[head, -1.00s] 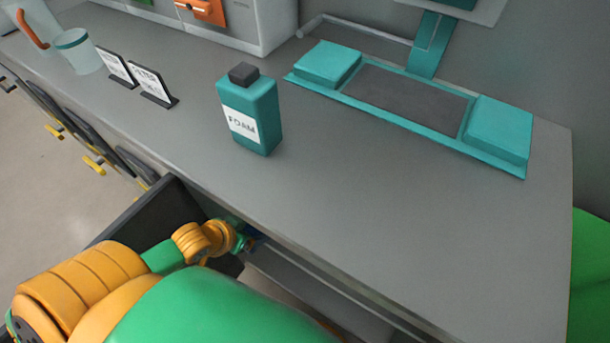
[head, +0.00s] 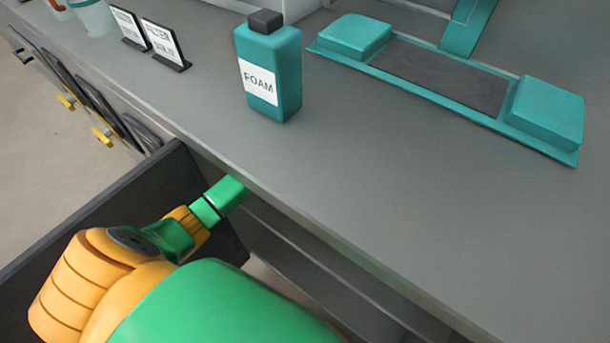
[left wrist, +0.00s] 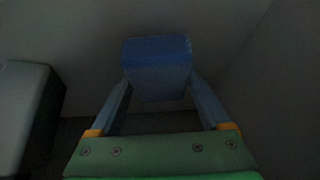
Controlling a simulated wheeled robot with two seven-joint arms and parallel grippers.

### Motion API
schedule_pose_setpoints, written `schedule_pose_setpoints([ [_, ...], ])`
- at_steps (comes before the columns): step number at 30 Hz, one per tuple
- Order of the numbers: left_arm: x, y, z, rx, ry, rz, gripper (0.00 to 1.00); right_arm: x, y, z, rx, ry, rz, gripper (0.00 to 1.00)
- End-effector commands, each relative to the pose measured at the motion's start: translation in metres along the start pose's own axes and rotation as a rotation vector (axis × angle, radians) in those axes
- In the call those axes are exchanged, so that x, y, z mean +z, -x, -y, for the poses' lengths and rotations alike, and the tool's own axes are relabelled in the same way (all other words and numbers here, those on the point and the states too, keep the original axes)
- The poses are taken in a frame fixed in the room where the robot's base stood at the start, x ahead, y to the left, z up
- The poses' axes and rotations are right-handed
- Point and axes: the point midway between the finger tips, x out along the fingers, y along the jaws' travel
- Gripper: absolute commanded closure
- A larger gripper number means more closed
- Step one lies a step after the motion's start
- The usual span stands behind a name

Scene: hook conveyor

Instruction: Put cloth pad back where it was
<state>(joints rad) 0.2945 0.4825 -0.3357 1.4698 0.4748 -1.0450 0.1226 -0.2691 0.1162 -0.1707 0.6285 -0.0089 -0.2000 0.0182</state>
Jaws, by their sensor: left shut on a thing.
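In the left wrist view, my left gripper (left wrist: 160,90) is shut on a blue block-like thing (left wrist: 157,52), which looks like the cloth pad. The pad sits between the two blue fingers, in a dim space with grey walls. In the head view, my left arm reaches down over an open dark drawer (head: 95,225) and in below the counter edge. The fingers and pad are hidden there. I cannot tell whether the pad touches a surface. My right gripper is not in view.
A pale box-like thing (left wrist: 22,105) stands at the left in the left wrist view. On the counter (head: 400,190) are a teal FOAM bottle (head: 268,75), two small signs (head: 163,42) and a teal tray-like stand (head: 440,75). The front right of the counter is clear.

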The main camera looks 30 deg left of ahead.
Motion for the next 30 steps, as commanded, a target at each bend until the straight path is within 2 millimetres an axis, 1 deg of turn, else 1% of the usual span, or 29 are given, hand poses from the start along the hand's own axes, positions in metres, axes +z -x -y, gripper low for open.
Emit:
schedule_pose_setpoints([
  [3, -0.001, 0.001, 0.000, 0.000, 0.000, -0.002, 0.72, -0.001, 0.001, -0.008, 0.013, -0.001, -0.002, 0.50],
  [8, 0.001, -0.001, 0.000, 0.000, 0.001, -0.001, 0.72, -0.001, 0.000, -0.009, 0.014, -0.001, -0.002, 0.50],
  [9, 0.001, -0.001, 0.000, 0.000, 0.001, -0.001, 0.14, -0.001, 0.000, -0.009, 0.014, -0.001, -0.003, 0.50],
  [10, 0.001, -0.001, 0.000, 0.000, 0.000, -0.001, 0.06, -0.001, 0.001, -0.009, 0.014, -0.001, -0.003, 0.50],
  [11, 0.001, -0.001, 0.000, 0.000, 0.000, -0.001, 0.00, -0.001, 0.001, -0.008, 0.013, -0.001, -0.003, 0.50],
  [17, 0.001, -0.001, 0.000, 0.000, 0.001, -0.001, 0.00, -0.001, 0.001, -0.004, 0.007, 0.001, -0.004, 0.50],
  [20, -0.002, 0.005, 0.000, 0.000, 0.000, -0.002, 0.00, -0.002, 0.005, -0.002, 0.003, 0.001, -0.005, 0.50],
  [23, -0.004, 0.024, 0.001, -0.001, 0.000, -0.002, 0.00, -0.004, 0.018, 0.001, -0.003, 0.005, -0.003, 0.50],
  [27, -0.005, 0.062, 0.000, 0.000, -0.001, -0.001, 0.00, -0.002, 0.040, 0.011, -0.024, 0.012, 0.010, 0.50],
  [29, 0.014, 0.065, 0.001, 0.000, 0.000, 0.006, 0.00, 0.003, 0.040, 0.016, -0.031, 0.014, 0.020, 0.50],
  [30, 0.023, 0.071, 0.000, 0.000, -0.001, 0.005, 0.00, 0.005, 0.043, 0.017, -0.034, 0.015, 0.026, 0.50],
])
